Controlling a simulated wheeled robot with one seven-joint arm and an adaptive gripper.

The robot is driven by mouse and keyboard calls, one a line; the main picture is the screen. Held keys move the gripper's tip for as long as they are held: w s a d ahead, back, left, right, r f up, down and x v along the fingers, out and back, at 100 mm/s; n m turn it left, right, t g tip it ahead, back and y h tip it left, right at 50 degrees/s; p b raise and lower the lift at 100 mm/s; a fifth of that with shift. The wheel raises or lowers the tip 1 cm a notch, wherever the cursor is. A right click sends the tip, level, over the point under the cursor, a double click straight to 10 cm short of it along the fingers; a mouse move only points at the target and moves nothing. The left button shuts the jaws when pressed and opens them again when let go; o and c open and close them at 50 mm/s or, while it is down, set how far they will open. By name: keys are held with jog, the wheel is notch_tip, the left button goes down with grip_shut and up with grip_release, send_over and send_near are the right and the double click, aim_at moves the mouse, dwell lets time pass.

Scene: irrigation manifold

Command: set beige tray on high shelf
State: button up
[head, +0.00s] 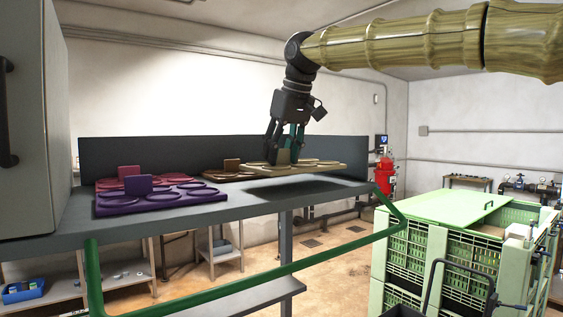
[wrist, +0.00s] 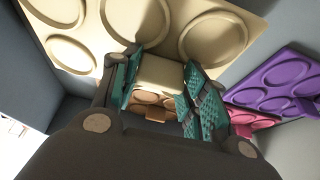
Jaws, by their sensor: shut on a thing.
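The beige tray (head: 325,165) has round recesses and an upright tab. It is over the right part of the grey high shelf (head: 250,205), with a dark shadow below its right side. It looks slightly raised, but I cannot tell the exact gap. My gripper (head: 283,155) points down and is shut on the tab. In the wrist view the teal finger pads of my gripper (wrist: 160,85) are on both sides of the beige tab, and the beige tray (wrist: 225,35) fills the top.
A purple tray (head: 150,200), a red tray (head: 115,184) and a brown tray (head: 225,176) sit on the shelf, left of the beige one. A dark panel (head: 110,150) backs the shelf. A green rail (head: 260,277) runs in front. Green crates (head: 450,235) stand at the right.

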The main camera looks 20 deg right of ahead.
aim_at(284, 156)
jog(key=shift+w+d, duration=0.1)
jog(key=shift+w, duration=0.2)
jog(key=shift+f+p, duration=0.25)
jog(key=shift+p, duration=0.2)
jog(key=shift+f+p, duration=0.75)
jog(key=shift+f, duration=0.8)
jog(key=shift+f, duration=0.1)
jog(key=o, duration=1.1)
jog(key=shift+c, duration=0.2)
jog(key=b+v, duration=0.4)
jog(key=v, duration=0.8)
jog(key=shift+w, duration=0.15)
